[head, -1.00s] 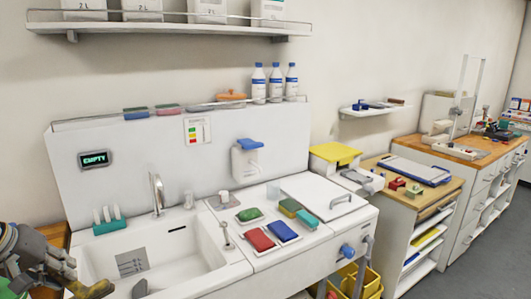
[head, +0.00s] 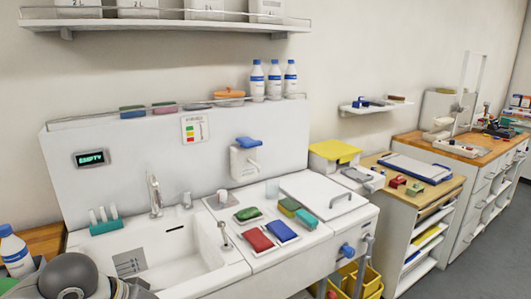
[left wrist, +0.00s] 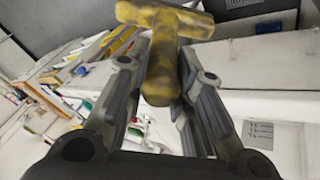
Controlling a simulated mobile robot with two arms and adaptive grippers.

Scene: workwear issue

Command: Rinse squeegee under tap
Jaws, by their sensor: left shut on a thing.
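The squeegee (left wrist: 162,45) is a T-shaped yellow tool with dark grime patches, seen in the left wrist view. My left gripper (left wrist: 160,75) is shut on its handle, with the crosspiece beyond the fingertips. In the head view only my left arm shows at the bottom left; the squeegee is out of sight there. The silver tap (head: 154,195) stands at the back of the white sink (head: 205,262). No water is seen running from it. The sink also shows at the right of the left wrist view (left wrist: 280,105). My right gripper is not in view.
A green brush rack (head: 106,227) stands left of the tap. Red, blue and green pads, such as the red one (head: 257,240), lie on the counter to the right. A blue-capped bottle (head: 14,252) stands at the far left. A display (head: 90,158) reads EMPTY.

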